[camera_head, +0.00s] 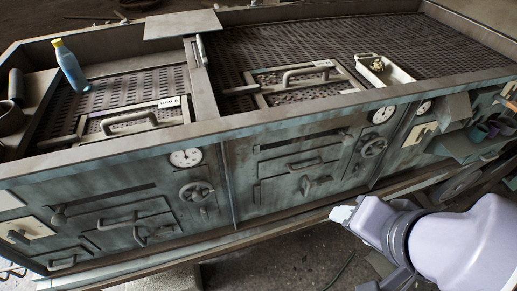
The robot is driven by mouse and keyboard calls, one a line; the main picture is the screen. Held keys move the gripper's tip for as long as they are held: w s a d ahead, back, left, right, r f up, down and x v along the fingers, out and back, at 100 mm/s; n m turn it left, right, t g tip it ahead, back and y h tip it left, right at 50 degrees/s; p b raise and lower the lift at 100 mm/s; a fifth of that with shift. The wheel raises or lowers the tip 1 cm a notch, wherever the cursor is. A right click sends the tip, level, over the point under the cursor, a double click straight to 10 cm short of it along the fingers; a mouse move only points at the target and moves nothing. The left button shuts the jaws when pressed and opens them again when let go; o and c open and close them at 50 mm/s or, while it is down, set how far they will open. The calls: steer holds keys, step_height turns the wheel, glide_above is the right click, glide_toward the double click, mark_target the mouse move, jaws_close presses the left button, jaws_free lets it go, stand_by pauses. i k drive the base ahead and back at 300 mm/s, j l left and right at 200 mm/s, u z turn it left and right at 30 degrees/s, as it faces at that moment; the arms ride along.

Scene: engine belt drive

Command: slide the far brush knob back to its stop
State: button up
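A long worn blue-green machine (240,130) fills the middle of the head view. I cannot tell for sure which part is the far brush knob. A small knob on a cream plate (420,134) shows on the right part of the front panel. A similar cream plate with a dark knob (20,233) shows at the far left. My gripper (342,213) is at the lower right, in front of the machine and apart from both plates. It is small and seen from behind, so its fingers are unclear and I see nothing held.
The front carries gauges (186,158), handwheels (373,147) and bar handles that stick out. A yellow-capped blue bottle (70,66), a white tray (385,71) and hatch handles (305,74) are on top. A side shelf (468,145) juts out at right. Floor shows below.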

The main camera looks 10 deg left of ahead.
mark_target(347, 140)
steer(key=i+j+z, duration=0.1)
steer(key=z, duration=0.3)
steer(key=i+j+z, duration=0.15)
steer(key=z, duration=0.3)
steer(key=i+j+z, duration=0.1)
steer(key=z, duration=0.3)
steer(key=j, duration=0.1)
